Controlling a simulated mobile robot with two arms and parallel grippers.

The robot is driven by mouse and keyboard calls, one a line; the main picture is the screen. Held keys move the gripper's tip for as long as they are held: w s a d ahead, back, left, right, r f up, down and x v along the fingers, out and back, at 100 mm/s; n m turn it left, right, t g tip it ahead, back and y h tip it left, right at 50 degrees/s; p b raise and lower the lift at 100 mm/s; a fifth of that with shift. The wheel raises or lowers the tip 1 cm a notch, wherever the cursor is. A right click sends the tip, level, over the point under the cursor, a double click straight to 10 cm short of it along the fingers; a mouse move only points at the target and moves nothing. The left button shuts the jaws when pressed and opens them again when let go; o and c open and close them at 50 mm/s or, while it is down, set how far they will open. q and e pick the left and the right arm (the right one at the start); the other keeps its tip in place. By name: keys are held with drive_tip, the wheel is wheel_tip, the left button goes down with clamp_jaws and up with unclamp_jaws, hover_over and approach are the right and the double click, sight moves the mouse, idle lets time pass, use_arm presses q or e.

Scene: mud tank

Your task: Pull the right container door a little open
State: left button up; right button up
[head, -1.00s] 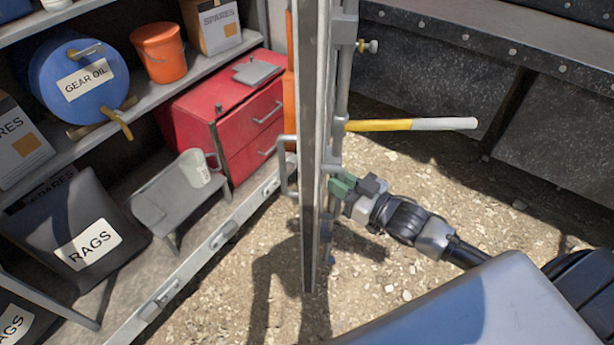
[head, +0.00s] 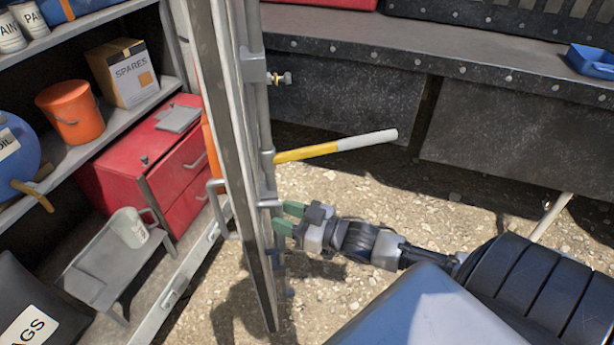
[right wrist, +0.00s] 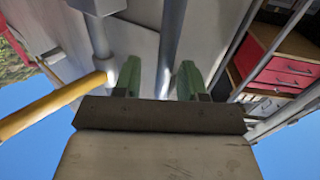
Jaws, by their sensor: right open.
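The container door (head: 232,140) stands open and shows nearly edge-on in the head view, left of centre. Its right side carries upright grey bars and a yellow lever with a white end (head: 335,147). My right gripper (head: 288,218) is open at the door's right side, below the lever, its green fingers pointing at the door. In the right wrist view, my right gripper (right wrist: 160,80) has a grey bar (right wrist: 172,40) showing between its fingers; contact cannot be told. The lever (right wrist: 50,108) also shows there at left. My left gripper is not in view.
Left of the door, shelves hold an orange bucket (head: 70,112), a spares box (head: 122,72) and a blue drum (head: 15,155). A red cabinet (head: 145,160) and a grey stool (head: 105,265) stand below. A dark metal wall (head: 480,130) is behind. Gravel ground (head: 400,195) lies open to the right.

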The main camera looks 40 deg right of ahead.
drive_tip(key=b+v, duration=0.1)
drive_tip(key=v, duration=0.9)
drive_tip(key=shift+b, duration=0.35)
drive_tip(key=shift+f, duration=0.1)
